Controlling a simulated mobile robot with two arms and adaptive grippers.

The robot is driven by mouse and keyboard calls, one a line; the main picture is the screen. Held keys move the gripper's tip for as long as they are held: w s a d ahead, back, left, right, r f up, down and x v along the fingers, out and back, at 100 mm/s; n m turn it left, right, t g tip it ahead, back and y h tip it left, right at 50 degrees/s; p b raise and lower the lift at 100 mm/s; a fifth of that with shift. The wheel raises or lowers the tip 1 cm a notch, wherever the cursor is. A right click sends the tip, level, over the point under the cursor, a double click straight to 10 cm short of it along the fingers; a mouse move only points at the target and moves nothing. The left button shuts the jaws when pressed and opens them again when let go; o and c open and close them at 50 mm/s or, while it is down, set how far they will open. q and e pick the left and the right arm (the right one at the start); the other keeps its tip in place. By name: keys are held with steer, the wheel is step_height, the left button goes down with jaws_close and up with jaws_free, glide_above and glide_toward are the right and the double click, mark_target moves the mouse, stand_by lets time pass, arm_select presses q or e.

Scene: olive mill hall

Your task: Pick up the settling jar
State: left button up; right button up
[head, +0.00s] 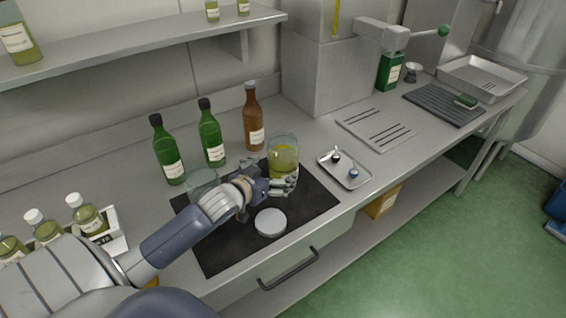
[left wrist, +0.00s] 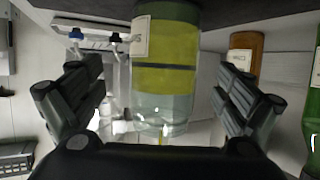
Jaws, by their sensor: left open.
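The settling jar (head: 284,156) is a clear glass jar holding yellow-green liquid, standing upright on the dark mat (head: 222,258). My left gripper (head: 270,186) is at the jar's near side in the head view, hiding part of its base. In the left wrist view, which looks upside down, the jar (left wrist: 165,75) fills the middle, with a darker band across its yellow liquid and a pale label at one side. The open fingers of my left gripper (left wrist: 158,80) stand on either side of it, with visible gaps. My right gripper is not in view.
A clear glass vessel (head: 202,180) stands behind my left arm, and a pale round disc (head: 271,222) lies in front. Green bottles (head: 167,152) and a brown bottle (head: 253,120) stand behind. A small metal tray (head: 350,181) is right of the jar.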

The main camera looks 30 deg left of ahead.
arm_select(q)
steer(key=shift+w+f, duration=0.1)
steer(key=shift+w, duration=0.4)
steer(key=shift+w+f, duration=0.15)
steer(key=shift+w, duration=0.1)
steer(key=shift+w+a+f, duration=0.1)
steer(key=shift+w+f, duration=0.05)
steer(key=shift+w, duration=0.15)
steer(key=x, duration=0.1)
steer(key=p+x, duration=0.1)
steer(key=x, duration=0.1)
steer(key=shift+w+a+f, duration=0.1)
steer(key=shift+w+a, duration=0.15)
steer(key=shift+w, duration=0.05)
steer(key=shift+w+f+p, duration=0.3)
steer(key=shift+w, duration=0.2)
steer(key=shift+c, duration=0.5)
steer(key=c, duration=1.8)
steer(key=shift+r, duration=0.25)
steer(key=shift+c, duration=0.4)
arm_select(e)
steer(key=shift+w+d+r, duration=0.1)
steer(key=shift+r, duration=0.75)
arm_select(q)
steer(key=shift+w+r, duration=0.1)
steer(key=shift+r, duration=0.05)
